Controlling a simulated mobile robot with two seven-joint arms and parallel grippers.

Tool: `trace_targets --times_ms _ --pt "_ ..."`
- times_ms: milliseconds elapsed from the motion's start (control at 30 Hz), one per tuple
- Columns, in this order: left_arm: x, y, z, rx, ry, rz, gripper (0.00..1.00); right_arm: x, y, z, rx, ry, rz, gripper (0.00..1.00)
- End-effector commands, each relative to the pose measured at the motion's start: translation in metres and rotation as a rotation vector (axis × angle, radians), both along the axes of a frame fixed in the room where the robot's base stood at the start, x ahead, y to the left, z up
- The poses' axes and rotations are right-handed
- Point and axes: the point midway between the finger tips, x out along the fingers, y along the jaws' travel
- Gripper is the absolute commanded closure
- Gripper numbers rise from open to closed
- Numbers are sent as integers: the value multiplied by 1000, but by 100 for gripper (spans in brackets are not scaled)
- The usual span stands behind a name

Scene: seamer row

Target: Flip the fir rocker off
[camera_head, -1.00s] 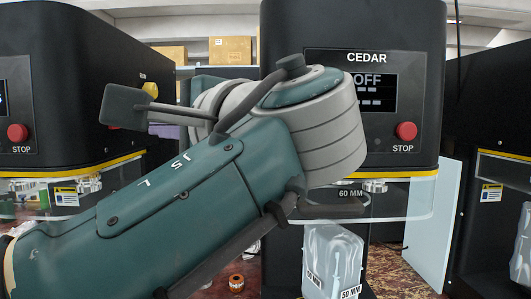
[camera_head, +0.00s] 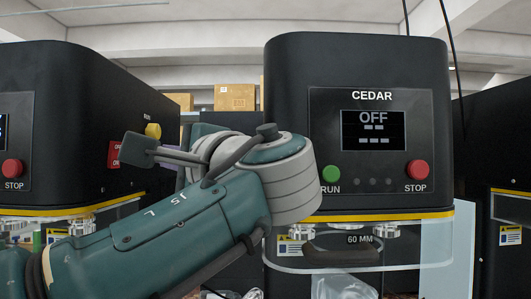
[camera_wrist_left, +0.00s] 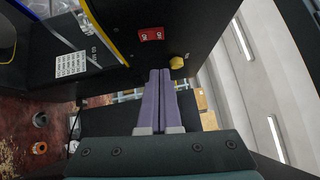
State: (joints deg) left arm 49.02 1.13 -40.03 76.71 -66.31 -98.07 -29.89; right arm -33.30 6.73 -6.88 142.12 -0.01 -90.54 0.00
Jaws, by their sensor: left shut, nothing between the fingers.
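A red rocker (camera_head: 114,154) with white lettering sits on the dark right side of the left machine (camera_head: 60,110). My arm's paddle-like part covers some of it in the head view. The rocker also shows in the left wrist view (camera_wrist_left: 151,34). That machine's name is out of view, so I cannot confirm it is fir. My left gripper (camera_wrist_left: 160,72) is shut and empty, its purple fingers together. In the wrist picture its tips lie below the rocker, apparently apart from it. In the head view my arm hides most of the gripper. My right gripper is not in view.
A yellow knob (camera_head: 153,131) sits beside the rocker. The CEDAR machine (camera_head: 290,75), its display reading OFF, stands right of my arm with a green RUN button (camera_head: 331,174) and red STOP button (camera_head: 417,170). Clear guards hang below the machines. Cardboard boxes (camera_head: 235,97) stand behind.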

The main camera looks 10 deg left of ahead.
Motion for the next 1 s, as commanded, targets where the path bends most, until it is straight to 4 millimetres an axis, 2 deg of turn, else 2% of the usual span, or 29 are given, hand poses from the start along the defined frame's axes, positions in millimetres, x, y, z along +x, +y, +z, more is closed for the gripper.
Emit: trace_targets --times_ms 33,233,400,600,900,1000 --pt "6 11 3 3 1 6 100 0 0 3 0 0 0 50" --pt "27 46 6 1 1 5 100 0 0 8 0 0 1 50" --pt "20 70 10 1 0 1 100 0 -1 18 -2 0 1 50" --pt "17 80 9 1 1 0 100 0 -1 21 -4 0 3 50" --pt "17 81 9 -1 1 -1 100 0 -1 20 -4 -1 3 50" --pt "16 83 13 -27 -6 -1 100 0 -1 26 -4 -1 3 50"
